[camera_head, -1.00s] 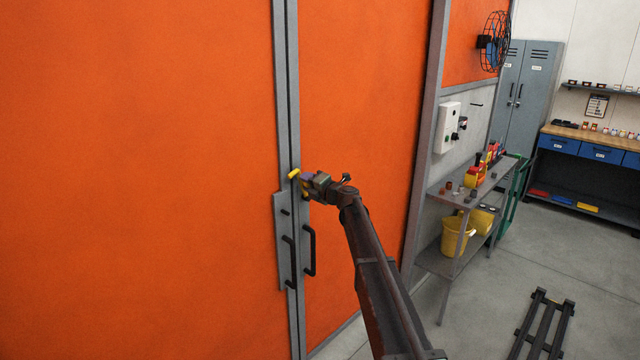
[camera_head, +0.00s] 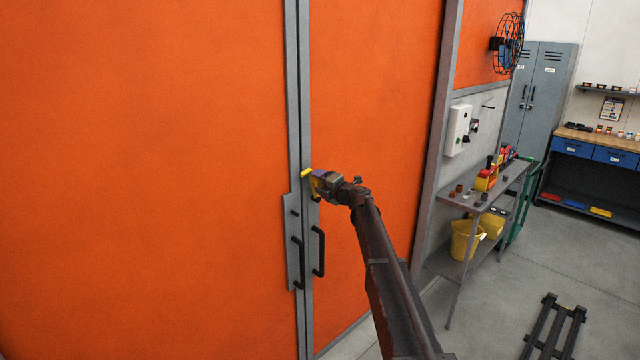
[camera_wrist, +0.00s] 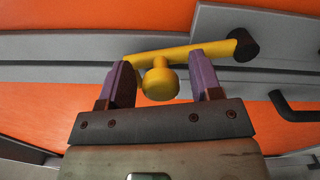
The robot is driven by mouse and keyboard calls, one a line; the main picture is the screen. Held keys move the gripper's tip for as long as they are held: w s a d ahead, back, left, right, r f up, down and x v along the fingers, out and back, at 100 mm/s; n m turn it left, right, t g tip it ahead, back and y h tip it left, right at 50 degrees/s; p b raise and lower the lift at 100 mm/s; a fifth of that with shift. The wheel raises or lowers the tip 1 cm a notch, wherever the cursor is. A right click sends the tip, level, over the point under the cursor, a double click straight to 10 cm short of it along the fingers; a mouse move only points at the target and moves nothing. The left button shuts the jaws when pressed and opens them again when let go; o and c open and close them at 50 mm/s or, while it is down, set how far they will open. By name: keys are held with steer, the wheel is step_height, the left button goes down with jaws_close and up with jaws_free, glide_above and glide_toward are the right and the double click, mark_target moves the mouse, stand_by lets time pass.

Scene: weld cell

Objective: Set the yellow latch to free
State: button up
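The yellow latch (camera_wrist: 188,51) is a bar on the grey frame of the orange doors. In the wrist view it runs from a black pivot at its right end, slightly down to the left. A round yellow knob (camera_wrist: 160,82) sticks out from it towards me. My gripper (camera_wrist: 160,78) has its two purple fingers either side of the knob, with a visible gap on each side. In the head view the latch (camera_head: 306,173) is small, above the door handles, with my gripper (camera_head: 315,184) right at it; the finger contact is too small to judge there.
Black door handles (camera_head: 319,252) stand out below the latch. To the right are a grey shelf (camera_head: 487,201) with tools, a yellow bucket (camera_head: 465,240), a wall fan (camera_head: 508,43) and a dark rack (camera_head: 553,328) on the floor. The floor between is clear.

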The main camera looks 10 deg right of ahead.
steer(key=v, duration=1)
steer(key=shift+s+d, duration=0.2)
steer(key=shift+s, duration=0.1)
steer(key=shift+c, duration=0.2)
